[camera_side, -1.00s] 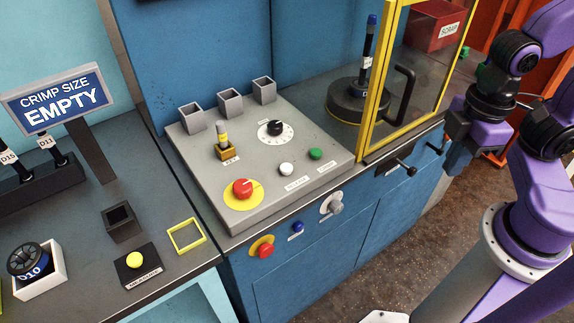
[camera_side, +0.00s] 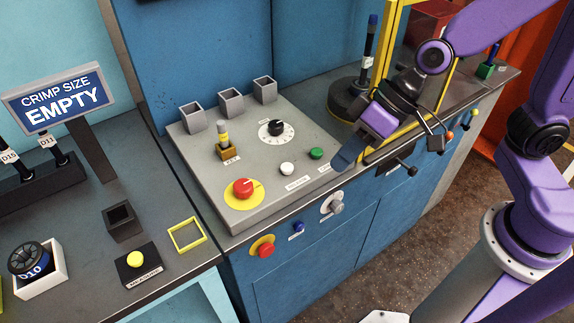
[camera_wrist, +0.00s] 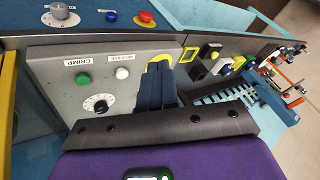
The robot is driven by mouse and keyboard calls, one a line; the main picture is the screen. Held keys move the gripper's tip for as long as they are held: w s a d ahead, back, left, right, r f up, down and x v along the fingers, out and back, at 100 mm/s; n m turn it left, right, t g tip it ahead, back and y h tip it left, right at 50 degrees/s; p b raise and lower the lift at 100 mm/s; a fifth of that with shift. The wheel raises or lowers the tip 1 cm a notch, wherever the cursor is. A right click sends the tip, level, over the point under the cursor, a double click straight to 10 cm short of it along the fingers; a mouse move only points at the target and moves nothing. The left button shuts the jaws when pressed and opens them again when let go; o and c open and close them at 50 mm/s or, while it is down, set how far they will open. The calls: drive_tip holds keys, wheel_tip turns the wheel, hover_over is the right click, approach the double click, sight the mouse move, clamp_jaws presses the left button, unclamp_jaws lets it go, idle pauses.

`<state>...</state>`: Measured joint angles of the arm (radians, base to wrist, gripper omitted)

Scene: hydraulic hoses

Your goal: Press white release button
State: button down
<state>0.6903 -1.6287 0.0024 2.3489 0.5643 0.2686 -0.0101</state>
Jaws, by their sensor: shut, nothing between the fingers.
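The white release button (camera_side: 287,169) sits on the sloped grey control panel (camera_side: 225,205), left of the green crimp button (camera_side: 316,153). In the wrist view, the white button (camera_wrist: 122,73) is under an upside-down RELEASE label, with the green button (camera_wrist: 83,78) to its left. My gripper (camera_side: 340,165) is right of both buttons in the side view, above the panel's right edge and apart from the white button. In the wrist view, its blue fingers (camera_wrist: 158,66) are together and empty, right of the white button, hiding part of the red knob's yellow plate.
A red knob on a yellow disc (camera_side: 242,188), a black dial (camera_side: 275,128) and a brass key switch (camera_side: 226,150) stand up from the panel. Grey square holders (camera_side: 230,102) line its back. A yellow-framed guard (camera_side: 384,60) stands right, partly behind my arm.

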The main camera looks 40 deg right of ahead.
drive_tip(key=w+a+m+t, duration=0.2)
drive_tip(key=w+m, duration=0.1)
drive_tip(key=w, duration=0.4)
drive_tip(key=m+t+h, duration=0.1)
drive_tip(key=m+t, duration=0.2)
drive_tip(key=m, duration=0.1)
hover_over(291, 167)
drive_tip(key=shift+f, duration=0.3)
drive_tip(key=shift+d, duration=0.1)
drive_tip(key=shift+f, duration=4.4)
drive_tip(key=shift+f, duration=0.1)
drive_tip(key=shift+f, duration=0.3)
